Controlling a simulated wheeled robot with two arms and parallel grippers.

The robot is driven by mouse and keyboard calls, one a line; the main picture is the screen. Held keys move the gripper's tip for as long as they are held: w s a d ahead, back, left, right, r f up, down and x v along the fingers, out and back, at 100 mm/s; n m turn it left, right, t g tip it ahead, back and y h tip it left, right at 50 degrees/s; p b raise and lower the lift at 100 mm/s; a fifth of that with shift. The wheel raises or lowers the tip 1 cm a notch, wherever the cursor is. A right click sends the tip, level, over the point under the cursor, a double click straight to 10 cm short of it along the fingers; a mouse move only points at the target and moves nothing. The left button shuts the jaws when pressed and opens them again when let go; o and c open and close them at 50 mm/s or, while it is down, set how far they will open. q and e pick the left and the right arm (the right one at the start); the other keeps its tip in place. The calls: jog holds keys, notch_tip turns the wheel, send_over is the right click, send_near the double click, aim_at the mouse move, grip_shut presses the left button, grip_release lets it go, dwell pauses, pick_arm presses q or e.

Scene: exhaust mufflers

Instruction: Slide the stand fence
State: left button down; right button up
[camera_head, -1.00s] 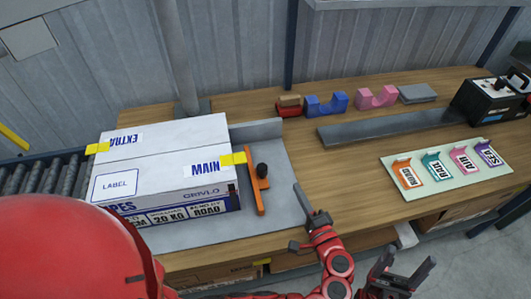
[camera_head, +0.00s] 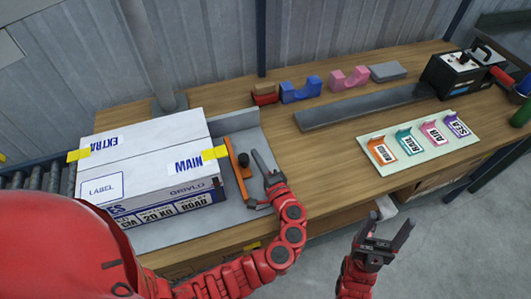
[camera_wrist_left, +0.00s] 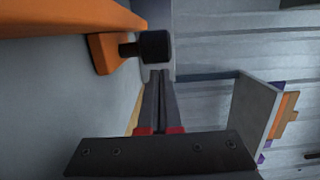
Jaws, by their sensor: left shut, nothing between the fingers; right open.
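The stand fence is an orange bar (camera_head: 235,175) with a black knob (camera_head: 243,160), lying on the grey stand (camera_head: 262,138) along the right side of the white carton (camera_head: 150,160). My left gripper (camera_head: 257,154) is shut and empty, just right of the knob. In the left wrist view its closed fingertips (camera_wrist_left: 158,74) sit just below the black knob (camera_wrist_left: 154,47), with the orange bar (camera_wrist_left: 60,20) at upper left. I cannot tell whether the fingers touch the knob. My right gripper (camera_head: 389,222) is open and empty in front of the bench.
Yellow tape tabs show on the carton. A red block (camera_head: 264,94), blue holder (camera_head: 301,90) and pink holder (camera_head: 349,79) stand behind a grey bar (camera_head: 362,107). A label board (camera_head: 418,145) lies right. Bare bench top lies right of the stand.

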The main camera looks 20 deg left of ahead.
aim_at(243, 164)
pick_arm(q)
jog(key=shift+s+a+r, duration=0.1)
jog(key=shift+s+a, duration=0.05)
jog(key=shift+s, duration=0.1)
jog(key=shift+s+a, duration=0.1)
jog(key=shift+s+a, duration=0.4)
jog(key=shift+a, duration=0.2)
jog(key=shift+s+a, duration=0.4)
jog(key=shift+a, duration=0.2)
jog(key=shift+s+a, duration=0.3)
jog(key=shift+a, duration=0.1)
